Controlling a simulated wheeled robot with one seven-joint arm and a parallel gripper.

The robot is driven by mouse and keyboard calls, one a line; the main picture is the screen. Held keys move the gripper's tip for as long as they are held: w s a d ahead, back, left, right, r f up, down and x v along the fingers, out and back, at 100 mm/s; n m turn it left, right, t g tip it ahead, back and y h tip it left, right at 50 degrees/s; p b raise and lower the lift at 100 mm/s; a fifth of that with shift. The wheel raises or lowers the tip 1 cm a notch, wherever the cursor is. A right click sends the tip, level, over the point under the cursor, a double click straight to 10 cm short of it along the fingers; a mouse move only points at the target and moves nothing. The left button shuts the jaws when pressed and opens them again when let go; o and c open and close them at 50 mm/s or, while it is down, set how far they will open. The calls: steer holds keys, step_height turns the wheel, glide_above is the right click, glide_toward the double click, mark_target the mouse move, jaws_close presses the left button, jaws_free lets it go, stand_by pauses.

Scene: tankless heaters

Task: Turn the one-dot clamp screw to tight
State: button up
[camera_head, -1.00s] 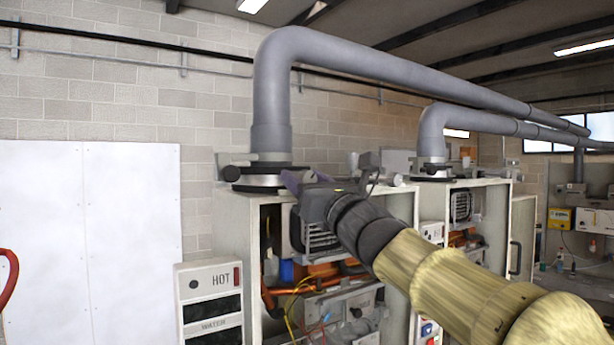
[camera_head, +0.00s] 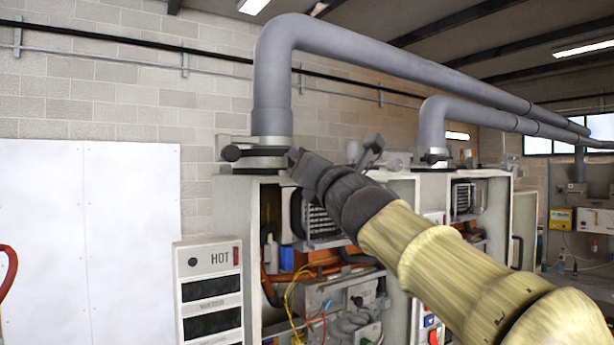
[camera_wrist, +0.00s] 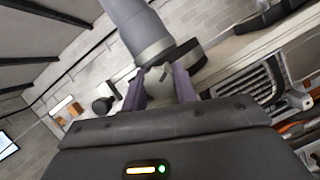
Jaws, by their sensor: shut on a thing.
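My gripper (camera_head: 292,158) is at the base of the near grey flue pipe (camera_head: 272,100), at the right side of its clamp (camera_head: 265,163). In the wrist view, the two purple fingers of my gripper (camera_wrist: 160,85) are shut on a small pale screw head (camera_wrist: 156,76) at the clamp, below the pipe (camera_wrist: 138,30). In the head view my fingers and wrist hide this screw. No dot marks can be made out, so I cannot tell from them which screw this is. A black knob (camera_head: 232,153) sticks out at the clamp's left side.
The open heater cabinet (camera_head: 233,215) below holds pipes and wires. A second heater with its own flue pipe (camera_head: 432,125) stands to the right. A HOT/WATER panel (camera_head: 209,262) is at the left. The long pipes run overhead to the right.

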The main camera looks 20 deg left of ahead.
steer(key=shift+m, duration=0.4)
steer(key=o, duration=1)
steer(key=shift+c, duration=0.2)
steer(key=b+v, duration=0.5)
steer(key=v, duration=1.2)
steer(key=shift+s+b, duration=0.25)
steer(key=shift+b, duration=0.15)
